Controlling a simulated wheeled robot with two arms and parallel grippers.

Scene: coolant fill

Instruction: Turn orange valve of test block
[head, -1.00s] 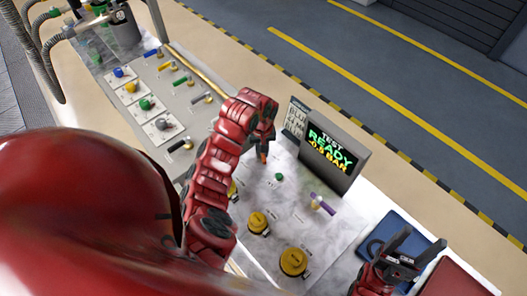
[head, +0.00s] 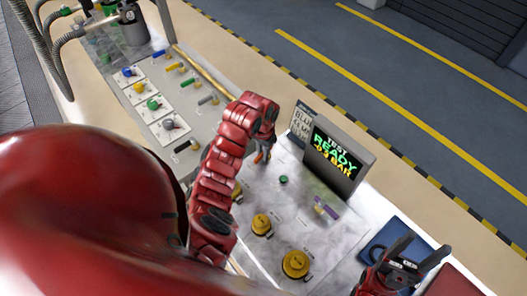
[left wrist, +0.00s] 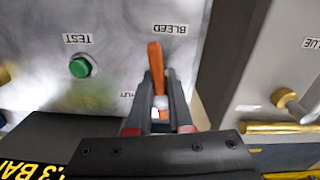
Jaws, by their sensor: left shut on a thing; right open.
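The orange valve lever (left wrist: 155,56) of the test block shows in the left wrist view between my left gripper's fingers (left wrist: 158,88). Its tip points towards the BLEED label (left wrist: 169,30); a partly hidden label ending in "HUT" (left wrist: 128,95) is beside the fingers. In the head view my left gripper (head: 265,150) reaches down onto the pale test block panel (head: 285,222), and only a little orange shows under it. My left gripper is shut on the lever. My right gripper (head: 420,248) is open and empty at the lower right.
A display (head: 338,160) reading TEST READY and a BAR value stands close beside my left gripper. A green TEST button (left wrist: 80,67), yellow round knobs (head: 296,264) and a purple lever (head: 326,208) are on the panel. A blue tray (head: 385,240) lies near my right gripper.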

